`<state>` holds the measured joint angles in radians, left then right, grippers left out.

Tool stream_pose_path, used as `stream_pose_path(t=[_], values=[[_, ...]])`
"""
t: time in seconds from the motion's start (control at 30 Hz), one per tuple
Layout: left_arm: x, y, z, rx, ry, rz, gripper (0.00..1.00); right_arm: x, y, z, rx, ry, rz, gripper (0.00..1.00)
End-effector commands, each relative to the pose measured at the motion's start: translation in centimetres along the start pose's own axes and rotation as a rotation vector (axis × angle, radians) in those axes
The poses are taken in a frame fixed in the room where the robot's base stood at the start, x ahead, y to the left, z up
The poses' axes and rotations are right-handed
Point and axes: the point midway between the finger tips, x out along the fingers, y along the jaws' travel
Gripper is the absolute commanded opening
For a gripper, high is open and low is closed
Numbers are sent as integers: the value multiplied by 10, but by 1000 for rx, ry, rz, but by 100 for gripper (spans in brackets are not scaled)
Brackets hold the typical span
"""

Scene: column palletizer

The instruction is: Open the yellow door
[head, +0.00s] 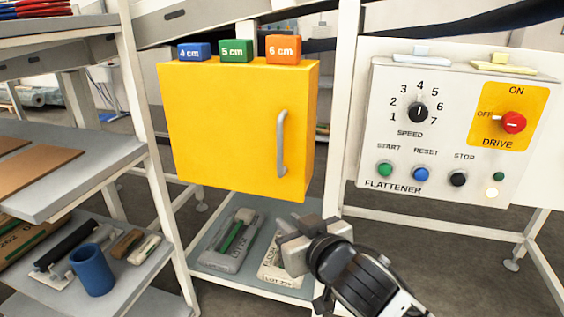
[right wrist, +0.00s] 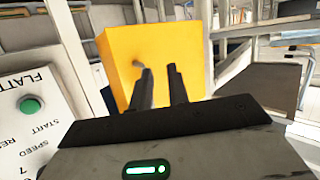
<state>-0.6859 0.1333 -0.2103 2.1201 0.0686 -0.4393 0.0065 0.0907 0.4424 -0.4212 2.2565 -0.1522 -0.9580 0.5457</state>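The yellow door (head: 222,125) is the front of a yellow cabinet and looks shut. Its grey vertical bar handle (head: 281,144) is near the right edge. My right gripper (head: 292,234) is below and in front of the door's lower right corner, apart from the handle. In the right wrist view, its two dark fingers (right wrist: 159,70) stand apart with a gap and nothing between them. The yellow cabinet (right wrist: 185,45) shows behind them, with the handle (right wrist: 138,64) partly hidden by the left finger. My left gripper is not in view.
Blue (head: 194,52), green (head: 236,51) and orange (head: 284,50) blocks sit on top of the cabinet. The flattener control panel (head: 444,160) stands to the right. A shelf rack (head: 85,185) is on the left. A low shelf (head: 205,254) with bags lies below.

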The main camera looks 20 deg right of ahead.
Motion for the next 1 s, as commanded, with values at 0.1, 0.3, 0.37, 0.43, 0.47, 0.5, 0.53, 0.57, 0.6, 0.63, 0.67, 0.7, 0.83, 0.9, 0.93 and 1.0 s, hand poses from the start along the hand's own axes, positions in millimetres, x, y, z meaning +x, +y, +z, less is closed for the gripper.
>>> stream_pose_path(t=[0.1,0.3,0.37,0.43,0.47,0.5,0.53,0.57,0.6,0.63,0.67,0.7,0.83,0.9,0.93,1.0], values=[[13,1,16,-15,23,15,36,-7,13,-47,11,137,70,17],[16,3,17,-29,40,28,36,-30,26,-91,57,255,144,17],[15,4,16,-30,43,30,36,-32,28,-97,65,267,152,17],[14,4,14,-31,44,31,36,-29,30,-101,69,273,157,17],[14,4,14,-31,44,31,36,-26,30,-103,70,273,157,17],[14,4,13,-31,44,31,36,-21,32,-104,70,271,159,17],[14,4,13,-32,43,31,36,-17,32,-106,69,272,158,17],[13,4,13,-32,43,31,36,-12,33,-107,69,272,159,17],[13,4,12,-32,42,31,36,-5,35,-109,69,271,160,17],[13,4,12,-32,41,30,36,1,36,-112,69,272,159,17],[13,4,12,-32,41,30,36,8,37,-113,69,271,159,17],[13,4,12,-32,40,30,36,16,38,-116,69,272,159,17],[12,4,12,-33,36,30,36,44,43,-123,69,271,159,17],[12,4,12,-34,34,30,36,58,45,-127,68,271,158,17],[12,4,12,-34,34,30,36,64,46,-128,69,270,159,17],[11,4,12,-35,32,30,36,78,48,-132,69,270,158,17]])
